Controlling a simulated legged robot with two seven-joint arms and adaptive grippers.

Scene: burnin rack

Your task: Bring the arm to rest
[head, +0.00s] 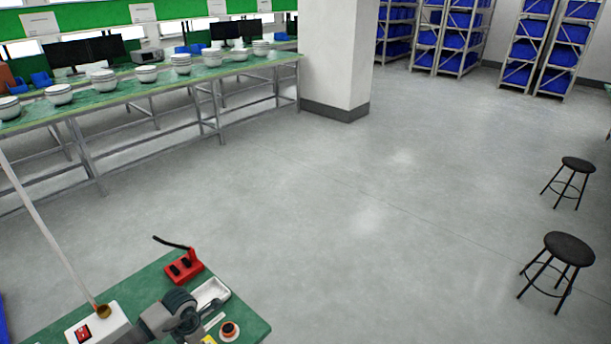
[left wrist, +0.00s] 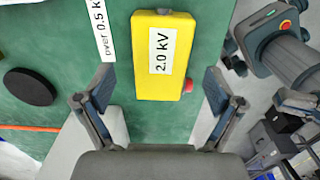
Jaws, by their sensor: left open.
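In the left wrist view my left gripper (left wrist: 150,88) is open, with its two dark-padded fingers wide apart and nothing held between them. A yellow box (left wrist: 150,75) labelled "2.0 kV", with a red knob at its lower right corner, shows between and beyond the fingers on a green surface (left wrist: 55,55). I cannot tell the height of the fingers above it. In the head view, grey arm parts show over the green bench top at the bottom left; the fingers cannot be made out there. My right gripper cannot be made out.
The green bench top (head: 132,287) holds a red device (head: 185,267), a white tray (head: 211,292), a red-topped round piece (head: 230,330) and a white box (head: 97,325) with a pole. The wrist view shows a black disc (left wrist: 29,86). Open floor and stools (head: 569,249) lie right.

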